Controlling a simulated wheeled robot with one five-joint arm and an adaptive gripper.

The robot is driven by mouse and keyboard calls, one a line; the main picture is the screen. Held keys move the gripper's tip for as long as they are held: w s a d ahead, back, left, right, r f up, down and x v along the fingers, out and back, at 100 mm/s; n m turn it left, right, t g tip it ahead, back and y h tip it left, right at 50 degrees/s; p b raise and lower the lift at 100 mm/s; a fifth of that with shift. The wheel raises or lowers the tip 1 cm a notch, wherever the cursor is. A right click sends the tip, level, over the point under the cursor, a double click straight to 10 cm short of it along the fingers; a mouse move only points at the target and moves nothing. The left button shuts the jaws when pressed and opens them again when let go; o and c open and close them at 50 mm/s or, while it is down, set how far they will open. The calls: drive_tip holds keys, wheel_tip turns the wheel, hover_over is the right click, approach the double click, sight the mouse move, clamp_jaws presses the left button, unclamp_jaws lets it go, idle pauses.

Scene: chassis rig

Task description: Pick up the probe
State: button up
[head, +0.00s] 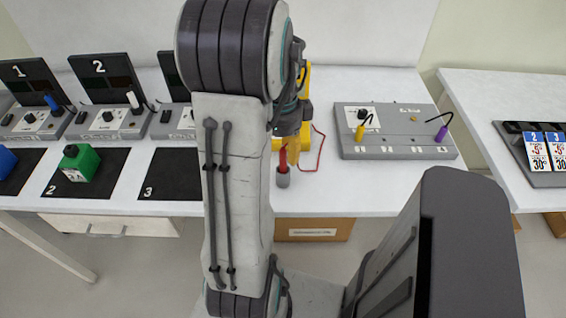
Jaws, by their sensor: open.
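A red probe (283,158) stands about upright in a small grey holder (283,179) near the front edge of the white table. A thin red lead (320,150) curves on the table to its right. A yellow device (303,85) is behind, partly hidden by my arm. My gripper (289,132) is at the end of my arm, just above the probe in the picture. It is open, but its fingers are small and partly covered by the arm. I cannot tell how far it is from the probe.
A grey panel (395,152) with yellow and purple plugs lies to the right. A second table (480,90) at the right holds price cards.

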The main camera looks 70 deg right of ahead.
sight(283, 161)
drive_tip(key=shift+s+d+f, duration=0.1)
drive_tip(key=shift+s+f, duration=0.1)
drive_tip(key=shift+f, duration=1.8)
drive_tip(key=shift+c, duration=0.4)
clamp_jaws()
